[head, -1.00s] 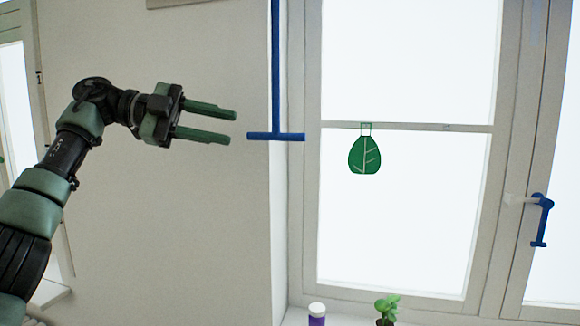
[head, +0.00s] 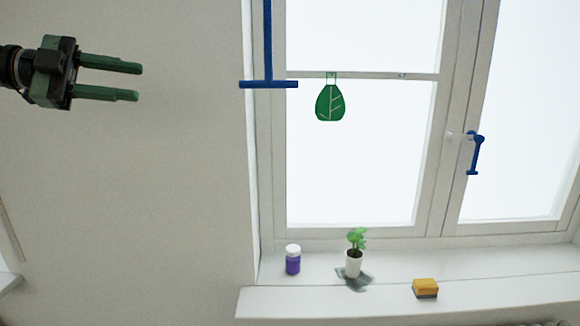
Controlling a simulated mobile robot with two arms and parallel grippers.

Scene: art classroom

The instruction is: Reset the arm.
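My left gripper (head: 140,82) shows at the upper left in the head view. Its two green fingers point right, are spread apart and hold nothing. It is in front of the plain wall, left of a blue T-shaped bar (head: 268,84), with a clear gap between them in the picture. Most of my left arm is out of the picture. My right gripper is not in view.
On the sill (head: 400,300) stand a purple jar (head: 293,262), a potted plant (head: 354,262) and a yellow sponge (head: 425,287). The wall (head: 140,200) below my gripper is bare.

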